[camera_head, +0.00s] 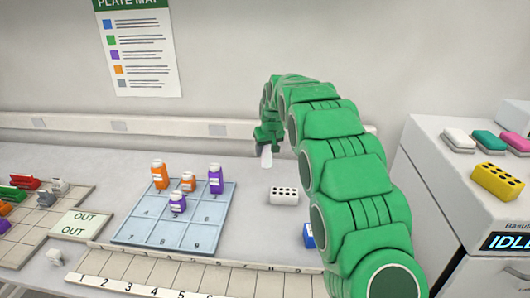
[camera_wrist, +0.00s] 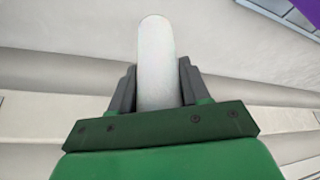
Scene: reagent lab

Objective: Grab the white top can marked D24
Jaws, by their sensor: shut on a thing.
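My gripper (camera_head: 264,148) is at the end of my green arm, raised near the back wall above the bench. In the wrist view its two dark fingers (camera_wrist: 157,88) are shut on a white rounded cylindrical thing (camera_wrist: 156,50), which stands out beyond the fingertips. In the head view the held white thing (camera_head: 266,157) shows small and pale below the gripper. I cannot read any mark on it, so I cannot tell whether it is the D24 can.
A blue numbered grid tray (camera_head: 186,238) holds orange and purple bottles. A white block with holes (camera_head: 284,196) stands right of it. A numbered strip (camera_head: 170,275) runs along the front. An OUT mat (camera_head: 80,224) is at left. A white machine (camera_head: 440,180) stands at right.

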